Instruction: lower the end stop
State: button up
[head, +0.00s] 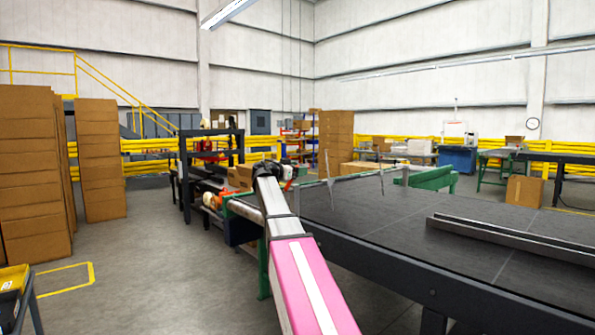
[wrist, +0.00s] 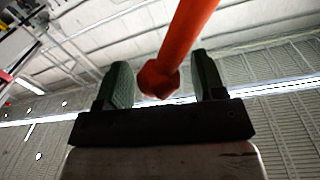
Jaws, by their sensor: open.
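In the wrist view a red-orange bar (wrist: 185,35) with a thicker, faceted end comes down from the top. Its end shows between the two dark green fingers of my gripper (wrist: 162,68), with gaps on both sides. The fingers stand apart and are not closed on the bar. A small bit of red shows there, partly hidden by the gripper. I cannot tell which part is the end stop.
The dark conveyor table (head: 350,225) fills the right, with a long metal rail (head: 510,238) on it. Two thin upright rods stand near its far edge. Stacked cardboard boxes (head: 100,160) stand at the left. The floor (head: 160,260) left of my arm is clear.

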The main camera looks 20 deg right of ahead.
grip_shut()
jog(key=shift+w+a+r+n, duration=0.25)
jog(key=shift+w+r+n, duration=0.35)
jog(key=shift+w+n, duration=0.25)
jog(key=w+a+f+n, duration=0.1)
jog(key=w+a+n, duration=0.1)
jog(key=w+n, duration=0.5)
jog(key=w+a+n, duration=0.3)
jog(key=w+n, duration=0.4)
jog(key=n, duration=0.1)
jog(key=shift+w+a+f+t, duration=0.25)
jog(key=shift+w+f+t, duration=0.15)
grip_release()
